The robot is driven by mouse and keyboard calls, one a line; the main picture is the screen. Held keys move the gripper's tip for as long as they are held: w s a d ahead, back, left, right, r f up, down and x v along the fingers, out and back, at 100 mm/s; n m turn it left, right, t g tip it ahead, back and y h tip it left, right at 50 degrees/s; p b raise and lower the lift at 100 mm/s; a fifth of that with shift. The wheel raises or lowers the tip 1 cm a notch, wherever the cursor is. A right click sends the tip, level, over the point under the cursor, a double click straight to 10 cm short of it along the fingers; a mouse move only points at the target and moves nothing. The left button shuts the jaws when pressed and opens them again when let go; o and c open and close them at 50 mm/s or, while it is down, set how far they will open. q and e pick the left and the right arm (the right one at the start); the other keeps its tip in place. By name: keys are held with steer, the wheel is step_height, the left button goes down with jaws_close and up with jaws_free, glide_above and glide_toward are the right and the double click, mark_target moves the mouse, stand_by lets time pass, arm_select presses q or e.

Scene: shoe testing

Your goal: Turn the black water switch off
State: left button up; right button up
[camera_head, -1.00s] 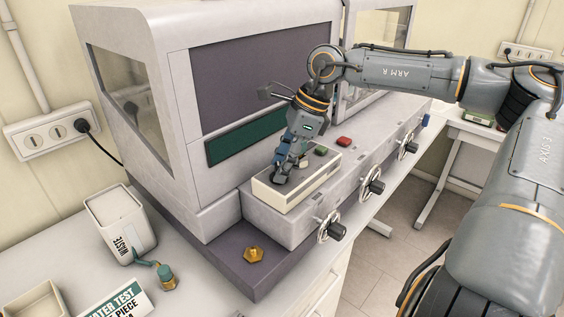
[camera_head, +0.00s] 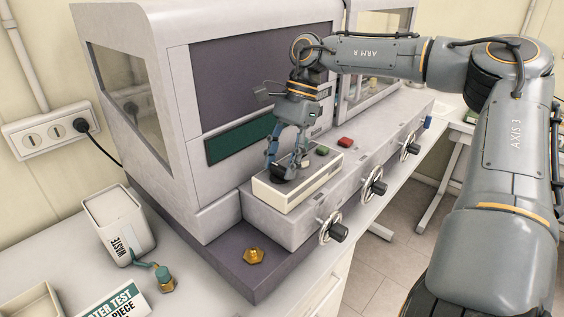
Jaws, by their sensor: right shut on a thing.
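The black water switch (camera_head: 282,174) sits on top of the cream control box (camera_head: 283,203) at the front of the machine. My right gripper (camera_head: 287,168) comes down on it from above, its fingers shut around the switch. The fingers partly hide the switch, so its exact angle is hard to read. My left gripper is not in view.
A green button (camera_head: 321,150) and a red button (camera_head: 344,142) lie right of the gripper. Handwheels (camera_head: 332,228) line the machine's front.

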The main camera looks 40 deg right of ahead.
stand_by(0.4)
steer(key=o, duration=0.9)
steer(key=v, duration=1.2)
steer(key=shift+w+a+r, duration=0.1)
